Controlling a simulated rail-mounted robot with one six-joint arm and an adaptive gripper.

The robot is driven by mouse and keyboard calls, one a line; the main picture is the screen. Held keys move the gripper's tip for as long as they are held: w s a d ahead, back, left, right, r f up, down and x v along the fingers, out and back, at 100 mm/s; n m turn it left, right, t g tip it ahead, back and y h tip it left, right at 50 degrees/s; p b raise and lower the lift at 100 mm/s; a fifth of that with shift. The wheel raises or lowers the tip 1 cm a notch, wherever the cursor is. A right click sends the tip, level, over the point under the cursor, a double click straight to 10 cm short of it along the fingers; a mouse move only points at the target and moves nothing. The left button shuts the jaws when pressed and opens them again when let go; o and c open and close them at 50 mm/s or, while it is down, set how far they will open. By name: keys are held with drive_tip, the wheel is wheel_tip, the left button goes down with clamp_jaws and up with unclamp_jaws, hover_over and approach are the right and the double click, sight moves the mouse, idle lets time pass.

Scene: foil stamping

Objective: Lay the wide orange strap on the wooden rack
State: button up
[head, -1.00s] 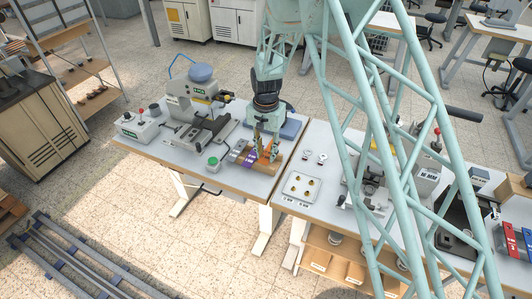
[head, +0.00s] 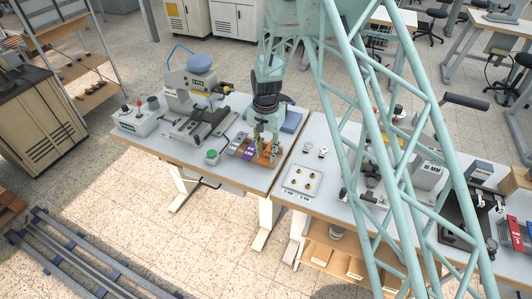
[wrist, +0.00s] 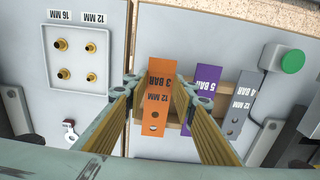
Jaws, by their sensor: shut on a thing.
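The orange strap (wrist: 158,95), marked "12 MM 3 BAR" and with two holes, stretches between the two fingers of my gripper (wrist: 160,82) in the wrist view. My gripper is shut on it. In the head view my gripper (head: 264,146) is low over the table, with orange (head: 265,154) showing at its fingers. The wooden rack (wrist: 189,128) shows beside and below the strap. The orange strap is over the rack's left end in the wrist view. Whether it touches the rack is hard to tell.
A purple strap (wrist: 204,90) marked "5 BAR" and a grey strap (wrist: 238,104) lie across the rack beside the orange one. A green button (wrist: 291,62) stands close by. A plate with brass pegs (wrist: 76,60) lies on the other table, across the gap.

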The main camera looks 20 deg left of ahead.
drive_tip(key=shift+f, duration=0.4)
drive_tip(key=o, duration=0.8)
drive_tip(key=shift+r, duration=0.15)
wheel_tip(320, 180, up, 12)
idle(0.7)
drive_tip(key=shift+d, duration=0.1)
idle(0.9)
